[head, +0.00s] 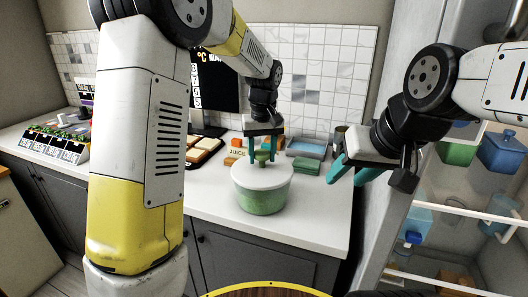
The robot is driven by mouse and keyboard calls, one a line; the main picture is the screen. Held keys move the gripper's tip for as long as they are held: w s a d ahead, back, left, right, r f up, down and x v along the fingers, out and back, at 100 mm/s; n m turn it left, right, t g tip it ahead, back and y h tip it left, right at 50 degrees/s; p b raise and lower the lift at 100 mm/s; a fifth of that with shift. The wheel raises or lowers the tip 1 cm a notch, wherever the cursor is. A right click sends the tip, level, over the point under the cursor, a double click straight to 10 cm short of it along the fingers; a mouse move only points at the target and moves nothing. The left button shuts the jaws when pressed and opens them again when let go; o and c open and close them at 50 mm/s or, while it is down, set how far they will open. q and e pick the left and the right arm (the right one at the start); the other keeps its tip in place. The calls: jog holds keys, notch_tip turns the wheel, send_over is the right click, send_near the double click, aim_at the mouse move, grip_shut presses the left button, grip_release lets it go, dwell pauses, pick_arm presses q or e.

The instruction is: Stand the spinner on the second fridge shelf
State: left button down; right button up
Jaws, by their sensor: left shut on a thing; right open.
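The salad spinner (263,199) has a pale green bowl, a white lid and a green knob. It is upright at the counter's front edge; I cannot tell whether it rests on the counter or is just above it. My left gripper (264,157) comes down from above and is shut on the spinner's knob. My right gripper (348,175) is open and empty, right of the spinner and in front of the fridge. The fridge (414,178) stands open at the right. One shelf (468,212) with a white front edge shows in it, and another (430,280) lower down.
Green (457,152) and blue (502,152) containers stand high in the fridge. A blue jug (415,225) and a pitcher (500,212) stand lower. Behind the spinner are a juice box (238,154), a blue container (305,149) and a green one (306,166). The counter's right front (325,215) is clear.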

pick_arm(q)
jog(key=shift+f, duration=0.15)
jog(key=c, duration=0.7)
grip_release()
